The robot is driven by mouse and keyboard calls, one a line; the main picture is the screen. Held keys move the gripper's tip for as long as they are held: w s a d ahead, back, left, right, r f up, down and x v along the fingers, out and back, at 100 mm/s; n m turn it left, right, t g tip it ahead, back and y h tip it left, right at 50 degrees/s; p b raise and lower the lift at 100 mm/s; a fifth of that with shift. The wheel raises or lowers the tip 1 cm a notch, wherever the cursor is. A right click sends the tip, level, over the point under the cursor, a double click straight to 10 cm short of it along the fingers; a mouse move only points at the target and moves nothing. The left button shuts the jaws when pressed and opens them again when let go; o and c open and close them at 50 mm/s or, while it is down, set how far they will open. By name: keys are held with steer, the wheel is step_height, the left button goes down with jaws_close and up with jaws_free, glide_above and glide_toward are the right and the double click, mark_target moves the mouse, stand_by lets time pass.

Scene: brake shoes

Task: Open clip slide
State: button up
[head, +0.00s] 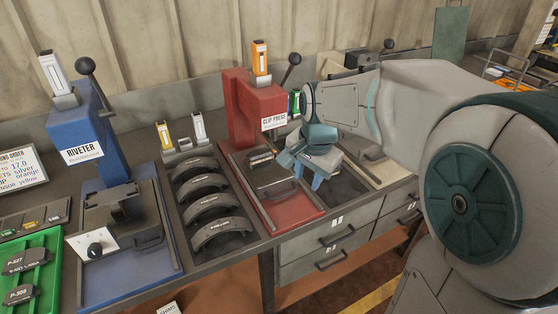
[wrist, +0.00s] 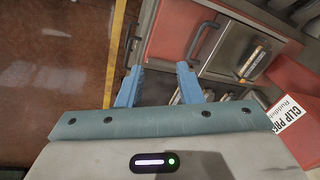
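The red clip press (head: 240,105) stands on the bench left of my gripper. Its red base (head: 297,211) carries a slide with a dark handle (head: 283,189). In the wrist view the red slide area (wrist: 172,28) and a looped handle (wrist: 202,40) lie just beyond the fingertips. My gripper (head: 308,172) is over the right side of the press base, fingers pointing down. In the wrist view its two blue fingers (wrist: 160,72) are apart with nothing between them. The right finger is close to the handle; I cannot tell if they touch. The arm hides part of the bench behind.
A blue riveter (head: 82,140) stands at left. A rack of several dark brake shoes (head: 212,200) lies between the machines. An orange-topped clip holder (head: 260,58) and a black-knobbed lever (head: 294,60) rise from the press. Drawers (head: 325,238) are under the bench.

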mark_target(284, 194)
steer(key=w+a+f+m+p, duration=0.1)
steer(key=w+a+m, duration=0.25)
steer(key=w, duration=0.45)
steer(key=shift+m, duration=0.45)
steer(key=f, duration=0.4)
steer(key=w+f, duration=0.1)
steer(key=f, duration=0.4)
steer(key=w+f+p, duration=0.1)
steer(key=f, duration=0.3)
steer(key=shift+a+f, duration=0.25)
steer(key=shift+a, duration=0.05)
jaws_close()
